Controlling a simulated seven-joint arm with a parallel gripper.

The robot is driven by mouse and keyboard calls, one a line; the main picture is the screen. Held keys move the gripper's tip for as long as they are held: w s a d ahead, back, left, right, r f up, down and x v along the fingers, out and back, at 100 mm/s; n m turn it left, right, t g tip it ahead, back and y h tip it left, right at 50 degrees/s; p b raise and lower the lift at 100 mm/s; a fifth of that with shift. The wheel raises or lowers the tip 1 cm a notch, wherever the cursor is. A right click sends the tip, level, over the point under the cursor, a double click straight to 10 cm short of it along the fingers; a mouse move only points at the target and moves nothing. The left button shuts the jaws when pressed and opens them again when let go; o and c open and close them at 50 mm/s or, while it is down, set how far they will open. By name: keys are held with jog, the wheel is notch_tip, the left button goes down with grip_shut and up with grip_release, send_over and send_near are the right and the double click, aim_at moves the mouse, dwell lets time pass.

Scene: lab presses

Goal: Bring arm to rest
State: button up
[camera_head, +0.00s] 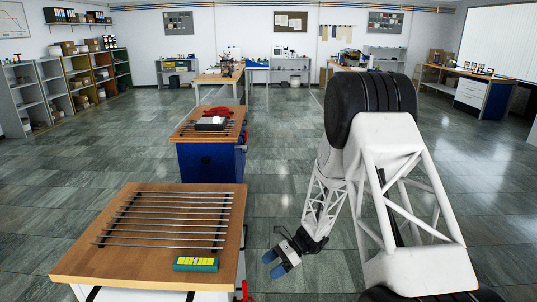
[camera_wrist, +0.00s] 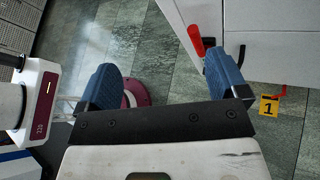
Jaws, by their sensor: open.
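My gripper (camera_head: 279,263) hangs low over the tiled floor in the head view, to the right of the nearest wooden workbench (camera_head: 72,262). Its two blue fingers are apart with nothing between them. In the wrist view the gripper (camera_wrist: 165,80) also shows open and empty, with the floor beyond the fingers. My white lattice arm is bent, with its elbow high and its forearm pointing down to the left.
The near bench carries a rack of metal rods (camera_head: 165,218) and a yellow-green box (camera_head: 195,264). A blue-sided bench (camera_head: 205,160) stands behind it. In the wrist view, a white cabinet (camera_wrist: 270,65) with red handles is close to the right finger. Open floor lies right of the benches.

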jog(key=s+d+r+n+t+h, duration=0.1)
jog(key=s+d+r+n+h, duration=0.15)
jog(key=s+r, duration=0.4)
jog(key=s+d+r+n+h, duration=0.2)
jog(key=s+r+n, duration=0.1)
jog(key=r, duration=0.6)
jog(key=s+d+r+n+t+h, duration=0.1)
jog(key=s+d+r+n+h, duration=0.15)
jog(key=s+r, duration=0.4)
jog(key=s+d+r+n+t+h, duration=0.1)
jog(key=s+d+r+n+t, duration=0.1)
jog(key=s, duration=0.5)
jog(key=s+d+r+n+t+h, duration=0.2)
jog(key=s+d+r+n, duration=0.1)
jog(key=s+d+r, duration=0.2)
jog(key=s+d+r+n+t+h, duration=0.2)
jog(key=s+d+r+n, duration=0.1)
jog(key=s+r, duration=0.4)
jog(key=shift+s+d, duration=0.15)
jog(key=shift+s, duration=1.5)
